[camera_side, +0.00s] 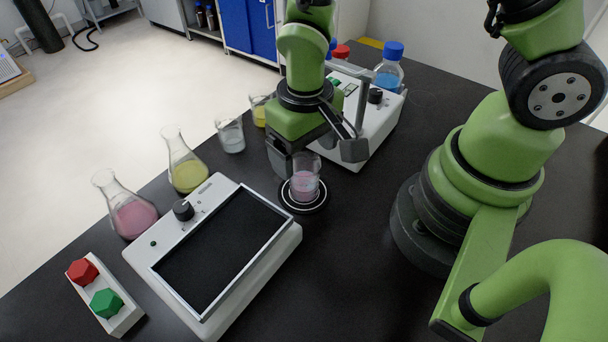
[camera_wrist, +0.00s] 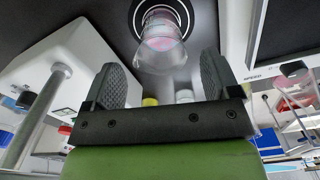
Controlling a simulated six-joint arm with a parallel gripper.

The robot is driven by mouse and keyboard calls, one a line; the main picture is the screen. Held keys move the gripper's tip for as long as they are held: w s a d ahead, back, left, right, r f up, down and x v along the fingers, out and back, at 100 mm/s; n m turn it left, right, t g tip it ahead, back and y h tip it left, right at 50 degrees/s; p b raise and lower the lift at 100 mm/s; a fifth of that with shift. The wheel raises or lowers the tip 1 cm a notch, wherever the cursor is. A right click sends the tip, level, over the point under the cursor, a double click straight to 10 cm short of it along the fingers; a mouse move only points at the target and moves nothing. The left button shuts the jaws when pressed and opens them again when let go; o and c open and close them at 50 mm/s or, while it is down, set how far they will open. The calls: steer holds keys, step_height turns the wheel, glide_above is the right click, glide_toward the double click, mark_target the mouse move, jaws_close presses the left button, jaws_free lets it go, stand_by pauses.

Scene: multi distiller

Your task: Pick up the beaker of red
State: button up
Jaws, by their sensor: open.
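The beaker of red (camera_side: 305,183), a small clear glass with pinkish liquid, stands upright on a round black pad with a white ring (camera_side: 305,208). It also shows at the top middle of the wrist view (camera_wrist: 162,45), beyond the fingertips. My gripper (camera_side: 318,153) is open and empty. In the side view it is at the beaker's rim height or slightly above, on the far side. In the wrist view the two dark fingers (camera_wrist: 165,75) are spread to either side of the beaker's line. I cannot tell whether any finger touches the glass.
A white device with a black top (camera_side: 222,250) lies left of the pad; another white device (camera_side: 375,120) stands behind. Flasks of pink (camera_side: 133,217) and yellow (camera_side: 187,175), a pale beaker (camera_side: 231,137) and a yellow beaker (camera_side: 259,113) line the left edge. Bare table lies in front.

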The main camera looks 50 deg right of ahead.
mark_target(304, 163)
steer(key=shift+w+f, duration=0.15)
steer(key=shift+f, duration=2.9)
steer(key=c, duration=1.1)
